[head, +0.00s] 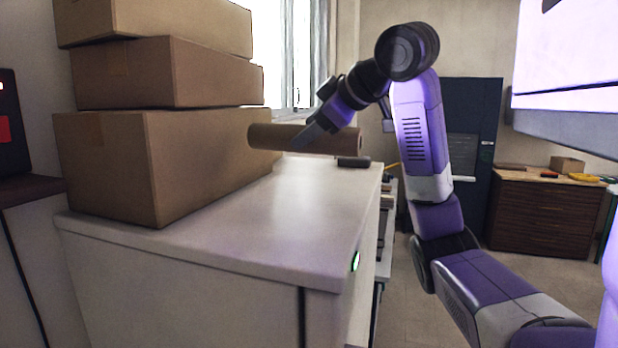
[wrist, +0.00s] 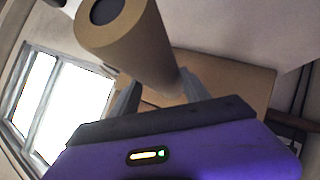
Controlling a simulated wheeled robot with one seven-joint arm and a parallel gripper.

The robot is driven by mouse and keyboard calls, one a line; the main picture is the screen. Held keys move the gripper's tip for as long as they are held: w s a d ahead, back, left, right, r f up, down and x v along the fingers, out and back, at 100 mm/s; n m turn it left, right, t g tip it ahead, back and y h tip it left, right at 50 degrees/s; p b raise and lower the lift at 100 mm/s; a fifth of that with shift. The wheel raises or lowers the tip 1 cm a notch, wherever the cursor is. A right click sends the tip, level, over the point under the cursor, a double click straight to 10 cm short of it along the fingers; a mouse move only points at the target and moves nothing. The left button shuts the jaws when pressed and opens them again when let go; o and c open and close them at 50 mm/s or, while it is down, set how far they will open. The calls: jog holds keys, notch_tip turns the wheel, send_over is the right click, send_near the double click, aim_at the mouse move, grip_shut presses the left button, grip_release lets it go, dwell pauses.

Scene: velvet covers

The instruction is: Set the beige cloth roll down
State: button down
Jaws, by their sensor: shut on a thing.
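The beige cloth roll (head: 265,136) is a brown-beige tube held roughly level above the far part of a white cabinet top (head: 250,225) in the head view. My gripper (head: 306,136) is shut on the roll near its middle. In the wrist view the roll (wrist: 128,45) lies between my gripper's fingers (wrist: 157,88), with its dark round end toward the upper left. The gap between the roll and the cabinet top is hard to judge.
Several cardboard boxes (head: 165,155) are stacked on the cabinet's left side. A small dark object (head: 353,162) lies near the far right edge, below the roll's right end. The front and middle of the top are clear. A wooden drawer unit (head: 540,215) stands at the back right.

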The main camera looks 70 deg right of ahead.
notch_tip(320, 180, down, 10)
jog(key=shift+f+p, duration=0.2)
jog(key=shift+p, duration=0.25)
jog(key=c, duration=0.5)
grip_release()
jog(key=shift+r, duration=0.1)
